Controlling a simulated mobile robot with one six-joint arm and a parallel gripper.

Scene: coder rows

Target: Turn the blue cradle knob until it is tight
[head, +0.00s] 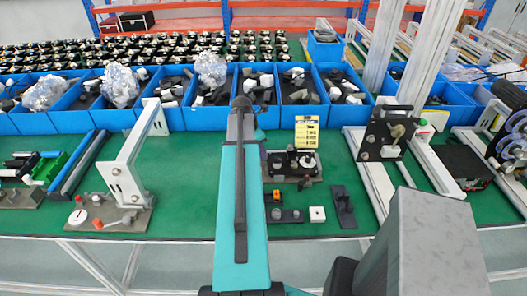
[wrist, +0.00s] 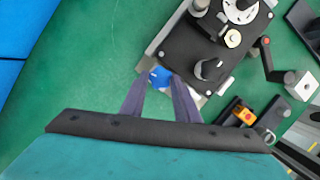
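The blue cradle knob (wrist: 159,75) shows in the wrist view at the near-left edge of a dark fixture (wrist: 212,42) on a light metal base. The two dark fingers of my gripper (wrist: 158,84) reach up to it, one on each side, with the knob between their tips. I cannot tell whether both fingers touch it. In the head view the fixture (head: 292,163) stands on the green bench, right of my teal arm, which hides the knob and the gripper.
Blue bins (head: 208,117) with dark and white parts line the back of the green bench (head: 190,180). A bracketed fixture (head: 118,190) stands left, and another upright fixture (head: 388,135) right.

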